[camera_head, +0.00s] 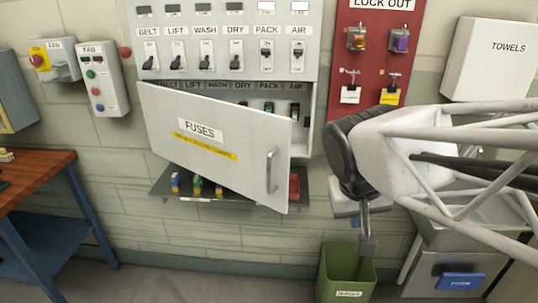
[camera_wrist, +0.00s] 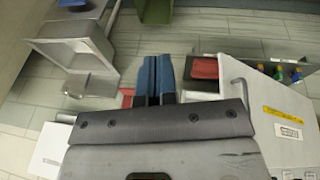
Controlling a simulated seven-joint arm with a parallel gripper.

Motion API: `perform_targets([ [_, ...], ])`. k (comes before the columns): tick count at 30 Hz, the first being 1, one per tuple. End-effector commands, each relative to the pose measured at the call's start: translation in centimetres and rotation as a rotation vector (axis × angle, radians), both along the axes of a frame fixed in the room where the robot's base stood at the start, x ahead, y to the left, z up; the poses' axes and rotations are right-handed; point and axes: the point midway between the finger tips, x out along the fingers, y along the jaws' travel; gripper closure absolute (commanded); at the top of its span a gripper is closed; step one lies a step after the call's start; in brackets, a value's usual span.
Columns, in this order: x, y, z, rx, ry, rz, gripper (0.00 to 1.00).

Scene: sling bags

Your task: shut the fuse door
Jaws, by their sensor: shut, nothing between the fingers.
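The white fuse door (camera_head: 215,155), labelled FUSES, stands partly open. Its left side is at the cabinet, and its right edge with the metal handle (camera_head: 272,170) swings out into the room. Behind its top edge, part of the cabinet inside with a row of switches shows; the rest is hidden. My gripper (camera_head: 367,248) points down, to the right of the door's free edge and apart from it in the picture. In the wrist view its two blue-sided fingers (camera_wrist: 157,62) are together and empty, with the door (camera_wrist: 275,115) to their right.
A dark shelf (camera_head: 158,185) under the door carries several small coloured items and a red block (camera_head: 294,186). A green bin (camera_head: 345,275) stands below my gripper. A red lock-out board (camera_head: 372,25) hangs at right, and a wooden-topped bench (camera_head: 35,180) stands at left.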

Motion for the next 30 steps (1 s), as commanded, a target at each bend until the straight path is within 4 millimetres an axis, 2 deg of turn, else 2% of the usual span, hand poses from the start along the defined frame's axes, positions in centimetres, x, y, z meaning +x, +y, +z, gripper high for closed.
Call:
perform_targets([
  [15, 6.1, 9.7, 2.7, -0.129, -0.087, 0.107, 1.00],
  [24, 8.6, 16.9, 4.1, -0.184, -0.167, 0.169, 1.00],
  [30, 9.5, 21.9, 4.8, -0.210, -0.227, 0.209, 1.00],
])
